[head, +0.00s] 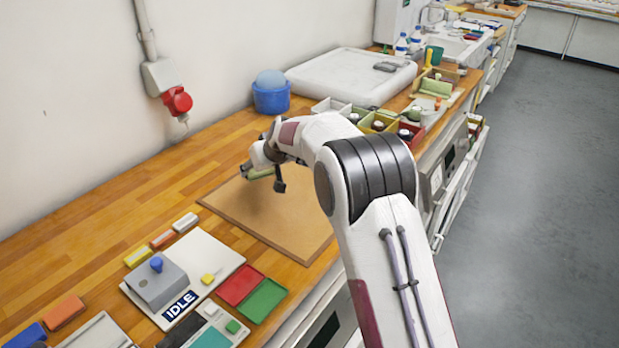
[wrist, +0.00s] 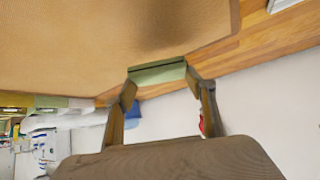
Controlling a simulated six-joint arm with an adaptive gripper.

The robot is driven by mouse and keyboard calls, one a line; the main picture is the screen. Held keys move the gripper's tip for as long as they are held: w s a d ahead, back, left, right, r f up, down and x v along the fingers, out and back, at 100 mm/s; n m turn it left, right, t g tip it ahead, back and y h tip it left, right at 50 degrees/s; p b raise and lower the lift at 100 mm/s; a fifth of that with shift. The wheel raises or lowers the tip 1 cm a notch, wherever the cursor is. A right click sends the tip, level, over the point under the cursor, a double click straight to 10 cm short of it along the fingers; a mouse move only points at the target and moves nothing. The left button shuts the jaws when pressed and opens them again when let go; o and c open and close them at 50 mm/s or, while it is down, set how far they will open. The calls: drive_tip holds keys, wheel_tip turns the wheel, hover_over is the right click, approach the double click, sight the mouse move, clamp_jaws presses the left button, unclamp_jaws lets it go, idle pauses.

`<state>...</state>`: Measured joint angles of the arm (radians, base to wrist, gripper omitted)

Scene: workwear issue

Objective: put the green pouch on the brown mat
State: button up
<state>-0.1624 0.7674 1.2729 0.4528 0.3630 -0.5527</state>
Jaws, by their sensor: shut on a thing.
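The green pouch (wrist: 158,75) is between the two fingers of my gripper (wrist: 160,88) in the wrist view, and both fingers touch its ends. In the head view the pouch (head: 260,173) shows as a small green piece at the end of my arm, partly hidden by my gripper (head: 262,172). The brown mat (head: 285,225) lies flat on the wooden counter. The pouch is held above the mat's far left part. The mat also fills the upper part of the wrist view (wrist: 110,35). The exact height of the pouch over it is hard to tell.
A grey device marked IDLE (head: 158,283) on a white board, with red (head: 240,285) and green (head: 262,300) trays, stands in front of the mat. A blue tub (head: 271,97) and several small bins (head: 380,121) stand behind it. The mat's visible surface is clear.

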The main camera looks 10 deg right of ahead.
drive_tip(key=w+d+r+m+h, duration=0.1)
drive_tip(key=w+d+m, duration=0.1)
drive_tip(key=d, duration=0.9)
drive_tip(key=w+d+r+m+h, duration=0.2)
drive_tip(key=d, duration=0.9)
drive_tip(key=shift+d+t, duration=0.3)
drive_tip(key=shift+d, duration=0.05)
drive_tip(key=shift+f, duration=2.45)
drive_tip(key=shift+f, duration=2.5)
drive_tip(key=shift+f, duration=0.1)
drive_tip(key=o, duration=1.1)
